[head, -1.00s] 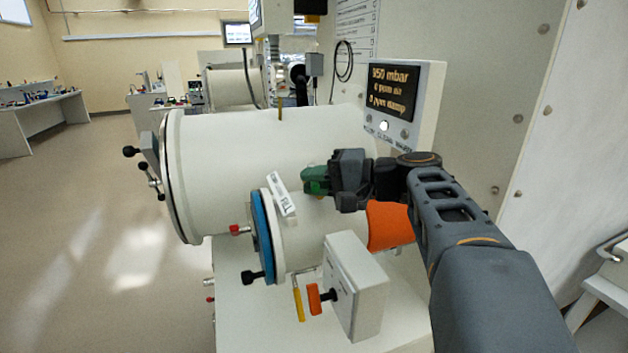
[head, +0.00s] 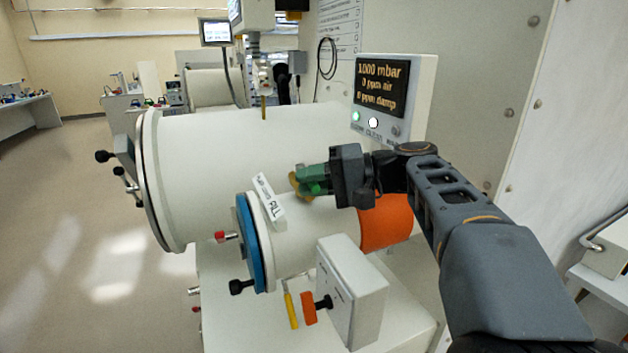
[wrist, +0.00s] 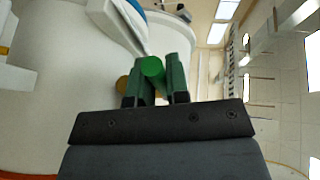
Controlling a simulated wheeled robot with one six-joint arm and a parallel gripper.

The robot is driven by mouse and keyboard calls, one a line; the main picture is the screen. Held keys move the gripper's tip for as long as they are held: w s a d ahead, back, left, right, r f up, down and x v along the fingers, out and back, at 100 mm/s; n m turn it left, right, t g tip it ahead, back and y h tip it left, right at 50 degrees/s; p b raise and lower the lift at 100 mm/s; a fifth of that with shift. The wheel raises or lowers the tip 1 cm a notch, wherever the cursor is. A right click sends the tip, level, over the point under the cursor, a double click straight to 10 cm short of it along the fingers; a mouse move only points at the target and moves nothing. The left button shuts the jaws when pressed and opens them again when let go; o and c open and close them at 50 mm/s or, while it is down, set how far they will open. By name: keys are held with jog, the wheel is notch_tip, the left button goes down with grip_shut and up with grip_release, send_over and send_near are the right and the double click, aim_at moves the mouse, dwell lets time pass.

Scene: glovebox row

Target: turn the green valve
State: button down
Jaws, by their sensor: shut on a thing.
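The green valve (wrist: 152,67) shows in the wrist view as a bright green rounded handle between the two dark green fingers of my gripper (wrist: 155,84). My gripper is shut on it. In the head view my gripper (head: 311,179) is at the small white cylinder, just right of a tilted white label reading FILL (head: 269,199). The valve is mostly hidden by the fingers there. A brass-coloured part (head: 294,184) shows just left of the fingertips. The display (head: 382,84) reads 1000 mbar, 0 ppm air and 0 ppm damp.
The large white cylinder (head: 220,150) lies behind. The small cylinder has a blue ring (head: 250,243) and an orange band (head: 386,222). Open floor is at the left.

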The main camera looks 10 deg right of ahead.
jog(key=c, duration=1.4)
grip_release()
jog(key=v, duration=0.7)
jog(key=shift+d+b, duration=0.25)
jog(key=shift+b, duration=0.15)
